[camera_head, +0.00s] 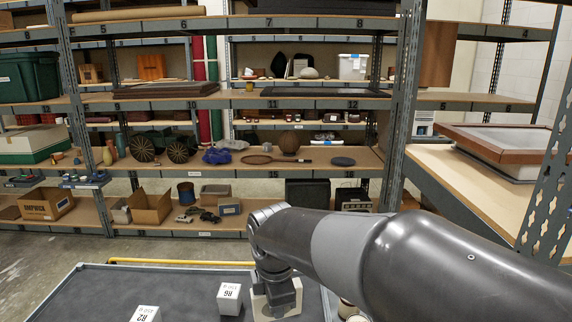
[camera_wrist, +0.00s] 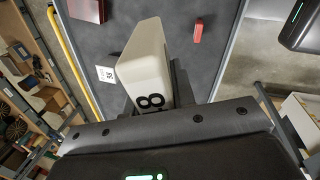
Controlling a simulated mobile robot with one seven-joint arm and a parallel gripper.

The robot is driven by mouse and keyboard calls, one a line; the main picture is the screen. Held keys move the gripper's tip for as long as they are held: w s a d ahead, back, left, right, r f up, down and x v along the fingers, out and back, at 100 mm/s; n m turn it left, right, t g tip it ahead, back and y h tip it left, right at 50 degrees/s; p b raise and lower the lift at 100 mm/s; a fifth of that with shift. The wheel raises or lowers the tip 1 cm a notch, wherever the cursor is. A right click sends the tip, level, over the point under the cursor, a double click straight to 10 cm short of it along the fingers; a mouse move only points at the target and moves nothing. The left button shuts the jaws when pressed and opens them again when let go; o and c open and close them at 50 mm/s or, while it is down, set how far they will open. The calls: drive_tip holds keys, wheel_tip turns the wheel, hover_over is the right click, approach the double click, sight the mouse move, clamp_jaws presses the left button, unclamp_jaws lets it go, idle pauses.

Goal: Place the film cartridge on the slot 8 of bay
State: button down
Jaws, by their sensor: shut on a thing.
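The film cartridge (camera_wrist: 146,62), an off-white block with a black 8 on its near end, sits between the fingers of my gripper (camera_wrist: 155,95) in the wrist view. My gripper is shut on it above a dark grey cart top (camera_wrist: 140,20). In the head view my gripper (camera_head: 276,296) is at the bottom centre, with pale parts of the cartridge (camera_head: 262,304) showing around it. The label 8 (camera_head: 360,23) is on a high beam of the shelving bay, right of the label 7. The slot 8 surface behind that beam is seen almost edge-on.
White blocks marked R6 (camera_head: 229,297) and R2 (camera_head: 145,314) stand on the cart (camera_head: 185,285). A small red item (camera_wrist: 197,30) and a dark red box (camera_wrist: 87,10) lie there too. A yellow rail (camera_head: 180,263) runs along its far edge. Uprights (camera_head: 400,100) flank the bay.

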drive_tip(key=s+d+r+m+t, duration=0.35)
drive_tip(key=s+d+m, duration=0.85)
drive_tip(key=d+m, duration=0.4)
drive_tip(key=w+f+m+g+h, duration=0.1)
drive_tip(key=w+m, duration=0.4)
drive_tip(key=w, duration=2.2)
drive_tip(key=shift+w+d+f+h, duration=0.3)
drive_tip(key=shift+d+f, duration=0.15)
drive_tip(key=shift+f, duration=0.15)
drive_tip(key=shift+s, duration=0.1)
